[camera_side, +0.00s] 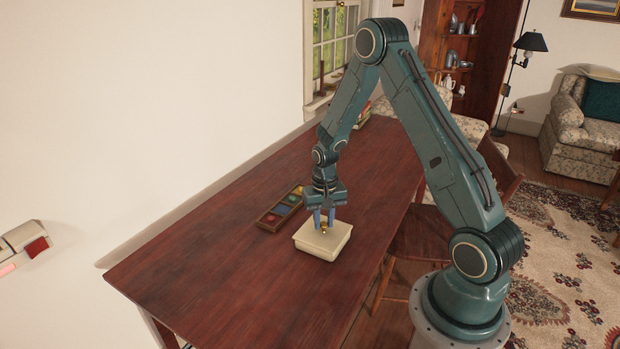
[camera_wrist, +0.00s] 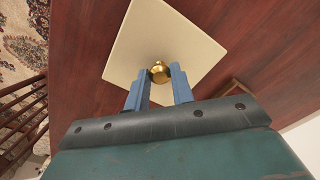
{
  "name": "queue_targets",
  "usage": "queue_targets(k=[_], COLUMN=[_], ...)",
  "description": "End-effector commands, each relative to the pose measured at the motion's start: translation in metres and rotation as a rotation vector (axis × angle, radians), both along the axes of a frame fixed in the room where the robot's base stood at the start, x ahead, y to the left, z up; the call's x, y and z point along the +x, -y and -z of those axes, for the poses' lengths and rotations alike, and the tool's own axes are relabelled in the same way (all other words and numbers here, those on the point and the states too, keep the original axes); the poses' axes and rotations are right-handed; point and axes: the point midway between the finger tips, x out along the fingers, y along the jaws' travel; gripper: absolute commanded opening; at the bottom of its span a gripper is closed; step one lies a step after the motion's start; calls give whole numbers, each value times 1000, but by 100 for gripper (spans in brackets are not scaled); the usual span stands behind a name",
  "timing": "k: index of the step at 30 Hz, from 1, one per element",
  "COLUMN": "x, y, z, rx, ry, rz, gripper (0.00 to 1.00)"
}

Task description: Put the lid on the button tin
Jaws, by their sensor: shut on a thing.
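A cream square lid (camera_side: 318,240) with a gold knob shows in the side view at the middle of the table. It sits over a cream box-shaped tin (camera_side: 320,254), seemingly resting on it; I cannot tell whether it is fully seated. My gripper (camera_side: 324,229) points down and is shut on the knob. In the wrist view the blue fingers of my gripper (camera_wrist: 160,78) stand either side of the gold knob (camera_wrist: 160,71), with the lid (camera_wrist: 150,45) spread beneath. The tin's inside is hidden, and the lid hides the tin in the wrist view.
A wooden tray (camera_side: 280,208) with coloured compartments lies just left of the tin. Books (camera_side: 364,114) are at the table's far end. A wooden chair (camera_side: 430,235) stands at the right edge. The near part of the dark red table (camera_side: 225,285) is clear.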

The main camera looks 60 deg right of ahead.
Motion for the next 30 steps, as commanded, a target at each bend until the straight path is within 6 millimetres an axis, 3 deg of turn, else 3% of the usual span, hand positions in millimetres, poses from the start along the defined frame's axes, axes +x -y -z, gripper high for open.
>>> queue_targets(k=[5, 6, 9, 22, 30], x=[0, 0, 0, 0, 0], y=[0, 0, 0, 0, 0], z=[0, 0, 0, -3, -24], rx=[0, 0, 0, 0, -1], ry=[0, 0, 0, 0, 2], rz=[0, 0, 0, 0, 0], gripper=[1, 32, 49, 49, 49])
